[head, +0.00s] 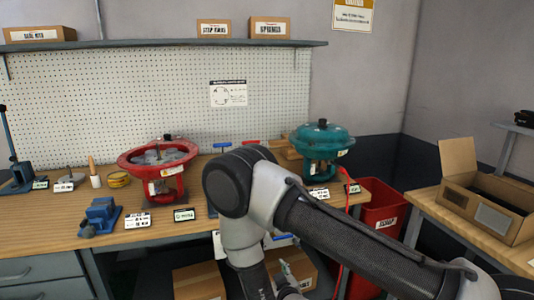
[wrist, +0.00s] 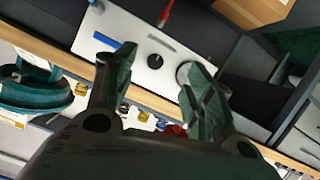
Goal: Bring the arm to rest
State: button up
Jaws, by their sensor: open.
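My arm crosses the lower right of the head view, with a dark elbow joint in front of the bench. My gripper (wrist: 155,95) shows in the wrist view with its two dark green fingers apart and nothing between them. In the head view the gripper is low in the picture, near the boxes under the bench, and only partly seen. A teal valve actuator (head: 321,143) stands on the bench right of the elbow. A red valve actuator (head: 157,162) with an open top stands on the bench to the left.
The wooden bench (head: 60,212) lies behind my arm. A blue vise (head: 100,216) sits near its front edge. A red bin (head: 383,212) stands at its right end. An open cardboard box (head: 490,204) rests on the right table. Cardboard boxes (head: 199,281) sit below the bench.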

jog(key=s+d+f+g+h, duration=0.2)
jog(key=s+f+g, duration=0.4)
jog(key=f, duration=0.2)
jog(key=s+r+g, duration=0.3)
jog(key=s+g, duration=0.1)
jog(key=s+d+r+m, duration=0.2)
jog(key=s+d+r, duration=0.2)
jog(key=d+r, duration=0.6)
jog(key=s+d+r+m+h, duration=0.1)
jog(key=s+d+r, duration=0.3)
jog(key=d+r, duration=0.7)
jog(key=s+d+r+m, duration=0.2)
jog(key=s+d+r, duration=0.3)
jog(key=d+r, duration=0.6)
notch_tip(320, 180, up, 13)
jog(key=shift+f+m+t+h, duration=0.1)
jog(key=shift+m+t+h, duration=0.2)
